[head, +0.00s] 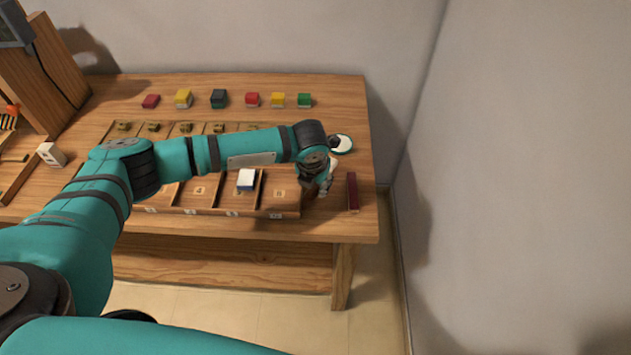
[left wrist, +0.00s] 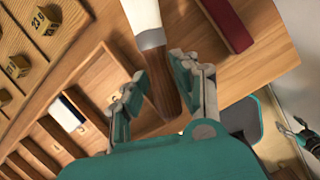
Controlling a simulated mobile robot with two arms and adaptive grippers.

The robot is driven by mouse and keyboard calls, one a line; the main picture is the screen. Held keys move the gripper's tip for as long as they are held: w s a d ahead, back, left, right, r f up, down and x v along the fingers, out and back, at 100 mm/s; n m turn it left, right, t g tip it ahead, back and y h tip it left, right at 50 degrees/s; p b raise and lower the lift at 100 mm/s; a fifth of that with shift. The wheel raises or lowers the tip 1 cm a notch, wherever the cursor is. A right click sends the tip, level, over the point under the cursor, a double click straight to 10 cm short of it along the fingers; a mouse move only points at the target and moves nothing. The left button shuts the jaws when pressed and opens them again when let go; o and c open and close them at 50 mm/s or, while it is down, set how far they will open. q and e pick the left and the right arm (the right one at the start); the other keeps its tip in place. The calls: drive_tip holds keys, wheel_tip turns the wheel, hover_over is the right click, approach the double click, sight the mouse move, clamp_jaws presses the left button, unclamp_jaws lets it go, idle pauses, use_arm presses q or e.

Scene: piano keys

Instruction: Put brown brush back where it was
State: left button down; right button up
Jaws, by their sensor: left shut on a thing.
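The brown brush (left wrist: 162,72) has a brown wooden handle and a pale collar and head that run out of the top of the left wrist view. My left gripper (left wrist: 158,80) is shut on its handle. In the head view my left gripper (head: 320,188) is at the right end of the table, between the compartment tray (head: 235,213) and a dark red bar (head: 352,191). The brush is mostly hidden there. A small gripper (left wrist: 302,134), likely my right one, shows at the right edge of the left wrist view; its jaws are unclear.
A white and blue block (head: 246,180) sits in a tray compartment. Several coloured blocks line the table's back. The table's right edge (head: 372,190) is close, with a wall beyond.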

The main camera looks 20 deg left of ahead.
use_arm(q)
drive_tip(key=shift+f, duration=0.55)
drive_tip(key=c, duration=1)
unclamp_jaws()
drive_tip(key=shift+r, duration=0.3)
drive_tip(key=v, duration=1.2)
drive_tip(key=shift+r+b, duration=0.35)
drive_tip(key=shift+b, duration=0.05)
